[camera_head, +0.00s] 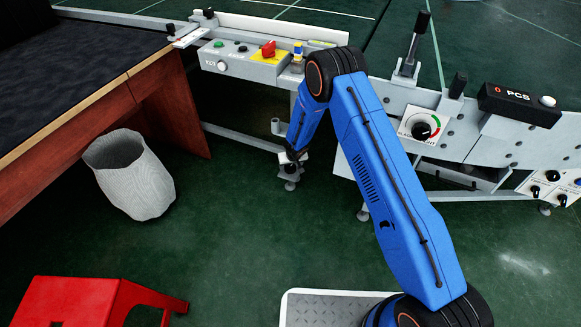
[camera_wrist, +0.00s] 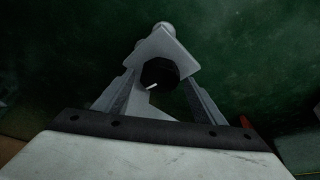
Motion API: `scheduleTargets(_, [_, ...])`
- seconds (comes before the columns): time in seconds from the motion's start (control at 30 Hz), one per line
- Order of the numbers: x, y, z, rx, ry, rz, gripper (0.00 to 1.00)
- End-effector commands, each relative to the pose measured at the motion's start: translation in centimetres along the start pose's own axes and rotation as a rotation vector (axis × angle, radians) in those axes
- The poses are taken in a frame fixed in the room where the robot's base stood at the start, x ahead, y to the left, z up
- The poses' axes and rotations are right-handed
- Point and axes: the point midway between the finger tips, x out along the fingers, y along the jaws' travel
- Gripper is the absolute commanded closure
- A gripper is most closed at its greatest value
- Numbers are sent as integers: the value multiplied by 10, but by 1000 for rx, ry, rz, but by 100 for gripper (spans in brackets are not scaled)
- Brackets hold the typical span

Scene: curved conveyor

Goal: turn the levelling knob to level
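The levelling knob (camera_wrist: 160,72) is a dark round knob with a short white mark pointing to the lower left. It sits on a pale metal bracket (camera_wrist: 155,48) in the wrist view. My gripper (camera_wrist: 160,84) has its two grey fingers apart, one on each side of the knob. A narrow gap seems to show beside the knob, and I see no clear contact. In the head view my gripper (camera_head: 289,157) is low by a conveyor leg, near a levelling foot (camera_head: 290,184); the knob is hard to make out there.
The conveyor frame carries a control box (camera_head: 240,62) with a red switch, a dial (camera_head: 421,129) with a coloured scale, and a black PCS box (camera_head: 519,104). A wastebasket (camera_head: 130,174), a wooden table (camera_head: 90,110) and a red stool (camera_head: 95,302) stand left. Green floor between is clear.

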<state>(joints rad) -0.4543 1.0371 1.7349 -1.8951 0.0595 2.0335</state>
Motion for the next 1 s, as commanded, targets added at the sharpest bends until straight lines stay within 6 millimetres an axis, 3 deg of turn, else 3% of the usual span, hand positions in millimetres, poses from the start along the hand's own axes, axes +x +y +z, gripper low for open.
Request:
scheduleTargets(0.37, [-8,0,0,1,0,0,36])
scheduleTargets(1.0, [-90,0,0,3,1,0,36])
